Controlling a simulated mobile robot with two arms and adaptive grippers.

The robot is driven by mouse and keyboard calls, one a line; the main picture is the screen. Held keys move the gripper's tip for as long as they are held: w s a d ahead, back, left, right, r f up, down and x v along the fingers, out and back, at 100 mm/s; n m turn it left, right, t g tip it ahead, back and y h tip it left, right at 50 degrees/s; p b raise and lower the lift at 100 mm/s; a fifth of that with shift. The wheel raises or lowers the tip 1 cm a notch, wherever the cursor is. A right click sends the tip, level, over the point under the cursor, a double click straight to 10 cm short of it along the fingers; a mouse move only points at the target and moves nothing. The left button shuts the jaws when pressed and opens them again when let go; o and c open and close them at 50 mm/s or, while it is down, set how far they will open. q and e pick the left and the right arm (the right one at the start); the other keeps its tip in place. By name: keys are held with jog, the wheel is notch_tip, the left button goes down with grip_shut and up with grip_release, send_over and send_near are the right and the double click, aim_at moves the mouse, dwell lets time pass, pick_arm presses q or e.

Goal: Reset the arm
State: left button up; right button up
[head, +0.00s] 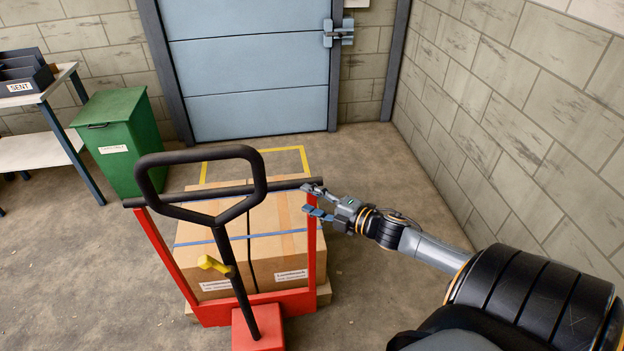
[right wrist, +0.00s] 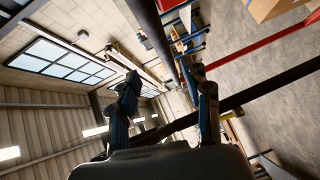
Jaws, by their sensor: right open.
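A black arm with a looped handle (head: 200,156) rises at a tilt from the red base (head: 258,330) of a red-framed truck and carries a yellow lever (head: 215,266). A dark crossbar (head: 285,185) tops the red frame (head: 172,254). My right gripper (head: 313,200) is open by the crossbar's right end, at the top of the right red post, clear of the looped handle. In the right wrist view, a dark bar (right wrist: 158,40) runs down toward the space between the open fingers (right wrist: 165,95); I cannot tell whether they touch it. My left gripper is not in view.
A green bin (head: 113,145) and a side table (head: 38,153) with a "SENT" tray (head: 22,72) stand left. Bare floor lies between truck and right wall.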

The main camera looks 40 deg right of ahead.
jog(key=shift+f, duration=0.1)
dwell(0.4)
jog(key=s+d+f+m+g+h, duration=0.1)
jog(key=s+f+m+g+h, duration=0.35)
jog(key=f, duration=1.15)
jog(key=s+d+f+m+g+h, duration=0.15)
jog(key=s+f+m, duration=0.45)
jog(key=s+f, duration=0.7)
jog(key=s+a+f+m+g+y, duration=0.1)
jog(key=s+a+f+m+g, duration=0.2)
jog(key=s+a+f, duration=0.7)
jog(key=s+a+f+m+g+y+b, duration=0.1)
jog(key=s+a+f+m+g, duration=0.2)
jog(key=s, duration=1.2)
jog(key=a+f+g, duration=0.3)
jog(key=a+f, duration=0.3)
jog(key=f, duration=0.2)
jog(key=shift+s+a, duration=0.3)
jog(key=shift+a, duration=0.05)
